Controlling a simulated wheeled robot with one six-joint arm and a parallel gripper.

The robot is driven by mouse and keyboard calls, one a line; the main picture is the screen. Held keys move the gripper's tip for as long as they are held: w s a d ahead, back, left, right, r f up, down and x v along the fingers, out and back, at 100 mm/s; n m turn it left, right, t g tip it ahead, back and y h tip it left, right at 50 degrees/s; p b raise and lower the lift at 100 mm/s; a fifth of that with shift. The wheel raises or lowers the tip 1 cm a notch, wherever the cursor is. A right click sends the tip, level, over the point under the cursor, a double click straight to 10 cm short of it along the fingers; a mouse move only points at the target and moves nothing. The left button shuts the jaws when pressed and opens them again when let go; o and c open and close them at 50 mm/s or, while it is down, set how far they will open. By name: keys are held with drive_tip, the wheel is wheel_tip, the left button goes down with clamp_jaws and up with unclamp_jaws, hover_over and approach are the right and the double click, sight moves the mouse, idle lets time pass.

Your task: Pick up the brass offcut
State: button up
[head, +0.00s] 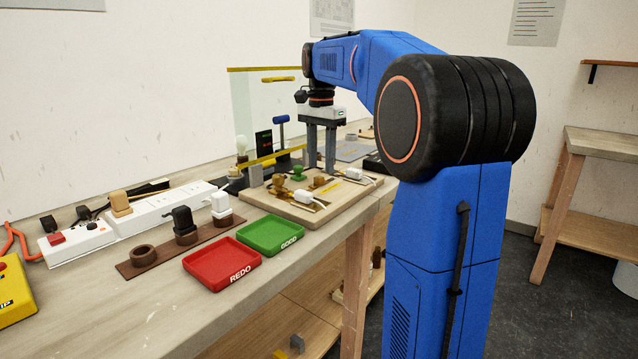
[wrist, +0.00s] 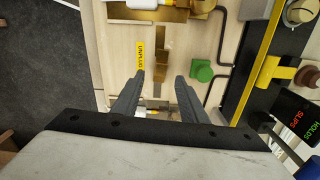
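My gripper (head: 320,170) points straight down over the wooden wiring board, its two grey fingers apart. In the wrist view the open gripper (wrist: 159,76) has its fingertips on either side of a small brass-coloured piece (wrist: 160,72), which looks like the brass offcut. The same piece (head: 320,181) shows on the board just below the fingertips in the head view. I cannot tell whether the fingertips reach down beside it; no contact shows. A green block (wrist: 202,72) is to the right and a yellow UNPLUG label (wrist: 140,55) to the left in the wrist view.
The board (head: 285,210) also bears white plugs (head: 303,197) and other brass-coloured fittings. A yellow-edged panel (wrist: 268,70) stands close beside it. A red REDO tray (head: 222,264) and a green GOOD tray (head: 270,235) lie in front, both empty. A power strip (head: 152,212) is at left.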

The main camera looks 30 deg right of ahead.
sight(319, 181)
drive_tip(key=shift+a+f, duration=0.1)
drive_tip(key=shift+f, duration=1.75)
drive_tip(key=shift+c, duration=0.6)
clamp_jaws()
